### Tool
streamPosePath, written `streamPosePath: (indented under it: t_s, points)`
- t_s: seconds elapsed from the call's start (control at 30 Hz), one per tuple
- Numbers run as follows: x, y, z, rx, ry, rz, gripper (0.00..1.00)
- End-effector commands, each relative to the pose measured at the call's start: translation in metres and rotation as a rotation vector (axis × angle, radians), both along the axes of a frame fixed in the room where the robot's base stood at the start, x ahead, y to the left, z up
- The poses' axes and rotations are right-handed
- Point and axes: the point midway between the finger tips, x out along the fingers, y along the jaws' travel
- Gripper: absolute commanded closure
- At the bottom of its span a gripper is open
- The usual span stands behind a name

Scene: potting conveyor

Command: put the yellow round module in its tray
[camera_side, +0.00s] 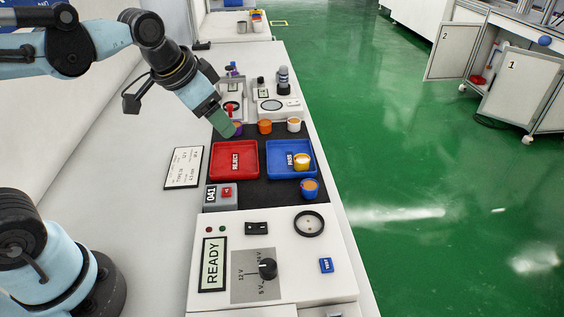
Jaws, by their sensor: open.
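The yellow round module (302,162) sits in the blue tray (275,171) labelled PASS, toward its right side. A red tray (214,174) labelled REJECT lies to the left of the blue one. My gripper (226,126), with green fingers, is open above the back edge of the red tray, well to the left of the yellow module. It is close to a purple module (238,128) with an orange top and partly hides it; I cannot tell whether they touch.
An orange module (264,126) and a white one (294,125) stand behind the trays. A blue module (310,188) stands in front of the blue tray. A grey box (220,197) and a control panel (270,250) reading READY are nearer. Test devices (270,106) stand behind.

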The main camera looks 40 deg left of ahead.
Motion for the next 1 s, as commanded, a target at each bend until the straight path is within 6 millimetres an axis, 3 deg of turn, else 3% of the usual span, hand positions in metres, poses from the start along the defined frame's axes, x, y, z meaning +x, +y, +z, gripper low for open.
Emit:
streamPosePath:
  t_s: [0.1, 0.3, 1.0]
  points:
    - [-0.026, 0.006, -0.018, -0.049, -0.059, 0.102, 0.35]
    - [-0.047, 0.011, -0.038, -0.107, -0.12, 0.203, 0.35]
    - [-0.051, 0.011, -0.042, -0.121, -0.132, 0.224, 0.35]
